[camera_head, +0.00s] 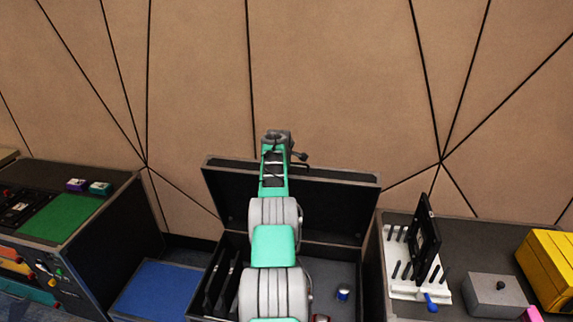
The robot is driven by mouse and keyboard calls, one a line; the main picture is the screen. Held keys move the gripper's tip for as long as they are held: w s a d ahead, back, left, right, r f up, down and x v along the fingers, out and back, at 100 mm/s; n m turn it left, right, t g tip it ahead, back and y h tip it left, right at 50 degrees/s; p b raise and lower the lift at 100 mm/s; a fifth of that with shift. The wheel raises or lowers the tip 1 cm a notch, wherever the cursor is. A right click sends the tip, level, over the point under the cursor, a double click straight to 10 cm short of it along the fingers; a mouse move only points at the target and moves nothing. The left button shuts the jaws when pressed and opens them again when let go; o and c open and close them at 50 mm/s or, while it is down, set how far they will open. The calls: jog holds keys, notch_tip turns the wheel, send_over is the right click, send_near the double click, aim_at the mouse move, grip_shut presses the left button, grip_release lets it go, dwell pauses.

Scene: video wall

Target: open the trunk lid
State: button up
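The black trunk (335,270) stands in the middle of the head view. Its lid (335,205) is raised, standing up at the back with its dark inner side facing me. My green and grey arm reaches over the trunk and covers the middle of the lid. My gripper (285,150) is at the arm's far end, at or just above the lid's top edge. I cannot tell whether it touches the lid. Its fingers are too small and partly hidden to show whether they are open or shut.
Inside the trunk are dark upright panels (222,285) at left and a small blue-and-silver can (343,292). A control cabinet (95,235) stands left, beside a blue box top (157,287). A right-hand table holds a white peg rack (402,285), grey box (495,295) and yellow case (550,265).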

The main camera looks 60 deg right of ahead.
jog(key=o, duration=0.4)
jog(key=shift+w+f, duration=0.1)
jog(key=shift+f, duration=0.1)
jog(key=shift+r, duration=0.15)
jog(key=b+v, duration=0.3)
jog(key=v, duration=0.5)
jog(key=shift+d, duration=0.1)
